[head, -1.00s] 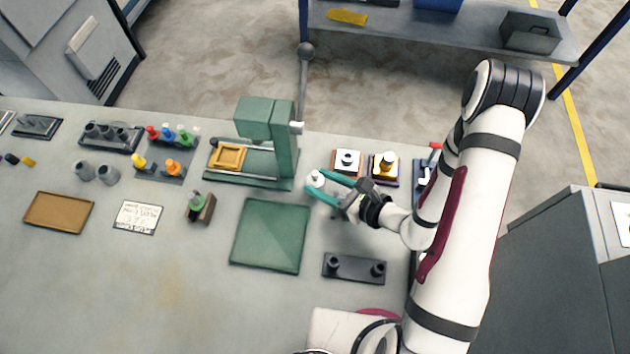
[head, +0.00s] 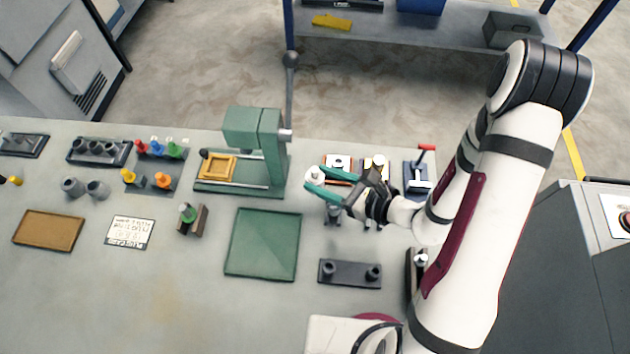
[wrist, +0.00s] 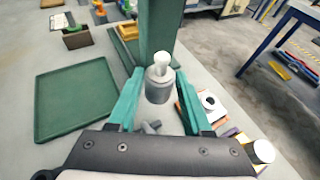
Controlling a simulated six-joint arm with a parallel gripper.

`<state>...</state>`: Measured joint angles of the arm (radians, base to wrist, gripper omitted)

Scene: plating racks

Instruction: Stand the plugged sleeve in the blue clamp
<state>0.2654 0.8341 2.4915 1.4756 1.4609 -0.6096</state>
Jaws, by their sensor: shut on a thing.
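My gripper (head: 312,180) has teal fingers and is shut on the plugged sleeve (wrist: 158,92), a grey cylinder. Its white plug (wrist: 160,62) sticks up from the top and also shows between the fingertips in the head view (head: 314,174). The sleeve looks upright and is held above the bench, right of the green press. The blue clamp (head: 417,188) with its red lever is at the back right of the bench in the head view, to the right of my gripper and apart from it. My arm passes close to it.
The green press (head: 255,135) stands just left of my gripper. Orange (head: 338,160) and purple fixtures lie between my gripper and the clamp. A dark two-post rack (head: 349,273) and a clear green mat (head: 262,243) are in front. Grey parts below my gripper are unclear.

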